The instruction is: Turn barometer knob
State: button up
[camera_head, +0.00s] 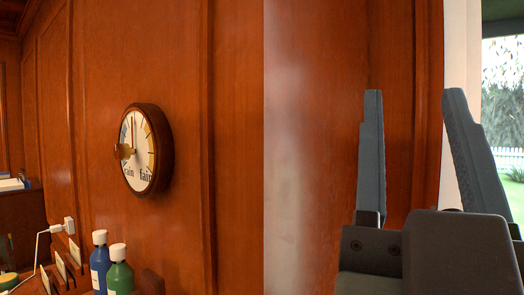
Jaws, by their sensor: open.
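The barometer (147,151) is a round dial with a dark wooden rim, mounted on the wood-panelled wall left of centre. Its pale face has coloured arcs, a thin dark needle pointing up, and the lettering "rain" and "fair". The brass knob (124,151) stands out from the face, on the left side in this view. My gripper (413,105) is at the right of the view, fingers pointing up and spread wide, with nothing between them. It is well to the right of the barometer and touches nothing visible.
Below the barometer are a blue bottle (100,262) and a green bottle (119,272) with white caps. A white plug with a cable (69,226) is at the lower left. A window (503,110) is at the far right. The wall around the barometer is clear.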

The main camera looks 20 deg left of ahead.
aim_at(122, 152)
jog(key=u, duration=1.15)
